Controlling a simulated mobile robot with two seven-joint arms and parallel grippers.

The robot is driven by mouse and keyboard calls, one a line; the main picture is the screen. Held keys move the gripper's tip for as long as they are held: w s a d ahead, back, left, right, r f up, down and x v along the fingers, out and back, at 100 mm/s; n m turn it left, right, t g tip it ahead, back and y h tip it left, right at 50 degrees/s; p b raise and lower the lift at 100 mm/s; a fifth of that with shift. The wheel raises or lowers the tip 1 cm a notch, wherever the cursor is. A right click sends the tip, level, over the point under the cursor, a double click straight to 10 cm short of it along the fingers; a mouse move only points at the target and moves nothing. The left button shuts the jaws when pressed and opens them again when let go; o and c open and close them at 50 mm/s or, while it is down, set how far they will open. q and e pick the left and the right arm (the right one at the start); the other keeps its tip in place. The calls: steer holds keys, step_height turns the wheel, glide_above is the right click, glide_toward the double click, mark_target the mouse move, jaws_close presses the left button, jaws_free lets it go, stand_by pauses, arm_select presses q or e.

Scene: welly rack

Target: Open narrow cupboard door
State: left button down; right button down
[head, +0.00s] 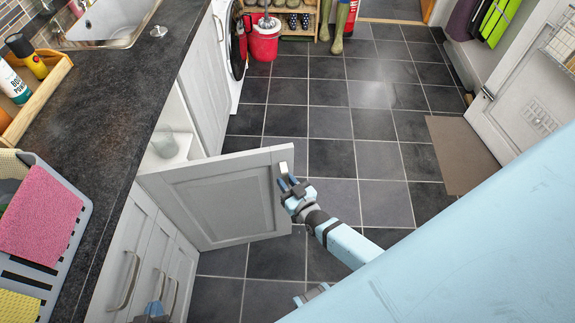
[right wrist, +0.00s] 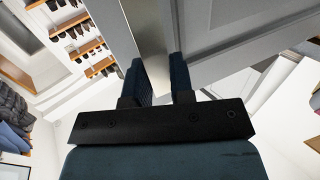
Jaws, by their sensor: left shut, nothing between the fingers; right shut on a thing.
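The narrow cupboard door (head: 218,198), grey with a recessed panel, stands swung wide open from the counter front, out over the floor. My right gripper (head: 290,182) is at the door's free edge, shut on its metal handle (head: 284,168). In the right wrist view my right gripper (right wrist: 168,78) has its two dark fingers on either side of the handle (right wrist: 150,45), with the door (right wrist: 245,30) beside it. My left gripper (head: 155,312) shows only partly at the bottom edge, in front of the drawers, shut and empty.
The opened cupboard holds a pale container (head: 168,145) on a white shelf. Drawers with handles (head: 125,280) lie nearer, below the dark worktop (head: 110,110). A red bucket (head: 264,42) stands by the washing machine. The tiled floor (head: 330,122) beyond the door is clear.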

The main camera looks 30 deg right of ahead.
arm_select(q)
steer(key=shift+s+a+f, duration=0.1)
steer(key=shift+s+a, duration=0.05)
steer(key=shift+s, duration=0.3)
arm_select(e)
steer(key=shift+s+a, duration=0.35)
steer(key=shift+s, duration=0.05)
steer(key=c, duration=1)
jaws_free()
arm_select(q)
steer(key=shift+w+a, duration=0.1)
